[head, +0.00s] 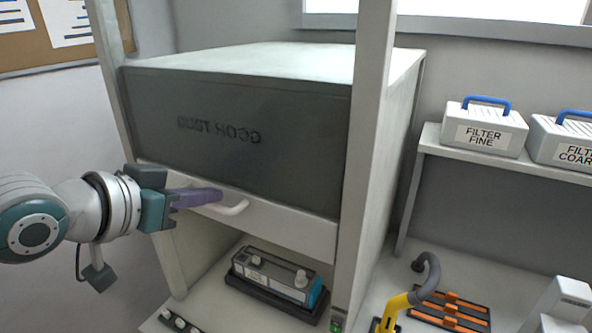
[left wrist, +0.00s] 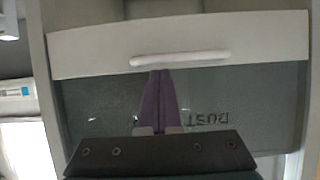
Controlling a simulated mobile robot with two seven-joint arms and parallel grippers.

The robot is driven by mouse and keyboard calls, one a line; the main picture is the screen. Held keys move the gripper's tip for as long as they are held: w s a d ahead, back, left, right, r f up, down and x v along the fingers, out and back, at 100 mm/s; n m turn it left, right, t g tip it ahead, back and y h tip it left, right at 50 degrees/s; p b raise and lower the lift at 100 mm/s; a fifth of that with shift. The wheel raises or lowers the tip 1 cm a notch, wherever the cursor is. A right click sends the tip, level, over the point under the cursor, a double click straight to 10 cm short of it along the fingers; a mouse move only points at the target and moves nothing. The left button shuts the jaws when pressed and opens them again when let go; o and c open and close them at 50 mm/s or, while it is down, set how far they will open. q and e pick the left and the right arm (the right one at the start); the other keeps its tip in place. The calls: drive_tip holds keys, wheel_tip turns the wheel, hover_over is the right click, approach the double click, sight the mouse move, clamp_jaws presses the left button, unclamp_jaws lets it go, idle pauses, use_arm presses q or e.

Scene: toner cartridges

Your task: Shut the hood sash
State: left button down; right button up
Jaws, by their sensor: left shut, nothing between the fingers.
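A white bar handle (head: 235,209) sits on the rail; the handle also shows in the left wrist view (left wrist: 180,59). My left gripper (head: 218,196) has purple fingers, shut and empty, their tips at the handle's left part. In the left wrist view the fingertips (left wrist: 161,72) end right by the handle's edge; I cannot tell whether they touch it. My right gripper is not in view.
Inside the hood (head: 392,110), a toner cartridge (head: 275,272) lies in a black tray below the sash. To the right are a shelf (head: 470,152) with filter boxes (head: 486,128), a yellow-handled hose (head: 398,303) and an orange-slotted rack (head: 450,308). Hood posts flank the sash.

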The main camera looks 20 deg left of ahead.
use_arm(q)
drive_tip(key=shift+f, duration=0.1)
wheel_tip(320, 180, down, 36)
drive_tip(key=b, duration=2.8)
drive_tip(key=shift+f, duration=0.2)
wheel_tip(320, 180, up, 6)
drive_tip(key=w+p, duration=0.1)
drive_tip(key=p, duration=0.4)
drive_tip(key=s+d+f+p+v, duration=0.1)
drive_tip(key=v, duration=0.8)
drive_tip(key=s+d+r+m+g, duration=0.1)
drive_tip(key=s+d+g, duration=0.8)
drive_tip(key=s, duration=0.6)
wheel_tip(320, 180, up, 37)
drive_tip(key=p, duration=3.6)
drive_tip(key=shift+s+y+p, duration=0.3)
drive_tip(key=shift+s+p, duration=0.1)
